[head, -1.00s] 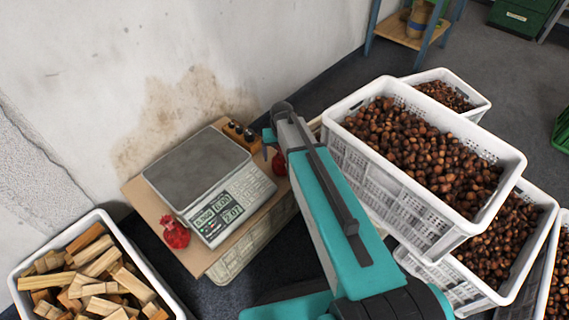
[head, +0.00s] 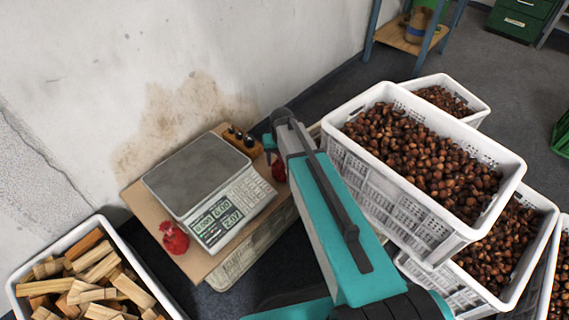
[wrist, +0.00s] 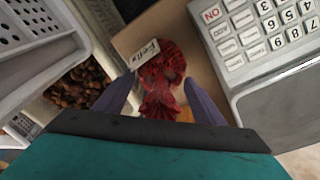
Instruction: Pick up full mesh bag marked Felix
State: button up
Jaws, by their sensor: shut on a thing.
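The red mesh bag marked Felix (wrist: 160,72) is between my gripper's fingers in the wrist view, with a white Felix label (wrist: 145,52) at its upper left. My gripper (wrist: 159,88) is shut on the bag. In the head view the bag (head: 279,171) shows only as a small red patch beside my gripper (head: 273,148), mostly hidden by my arm. It is at the right edge of the board, beside the scale; I cannot tell whether it still touches the board. A second red mesh bag (head: 174,239) sits at the board's front left.
The scale (head: 198,172) and a wooden block with dark knobs (head: 241,143) are on the brown board (head: 147,208). A white chestnut crate (head: 375,190) stands close right of my arm, with more crates around it. A wood-filled crate (head: 122,250) is at lower left.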

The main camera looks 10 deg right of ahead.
jog(key=shift+r, duration=0.2)
jog(key=shift+r, duration=0.6)
notch_tip(320, 180, up, 2)
jog(key=shift+r+p, duration=0.15)
jog(key=shift+p, duration=0.35)
jog(key=s+r+p, duration=0.1)
jog(key=s+p, duration=0.5)
jog(key=s, duration=0.7)
jog(key=shift+s+d+r+p, duration=0.15)
jog(key=shift+s+r+p, duration=0.05)
jog(key=shift+s+p, duration=0.2)
jog(key=shift+s+p, duration=0.1)
jog(key=shift+p, duration=0.3)
jog(key=s+p, duration=0.1)
jog(key=p, duration=0.3)
jog(key=shift+s, duration=0.25)
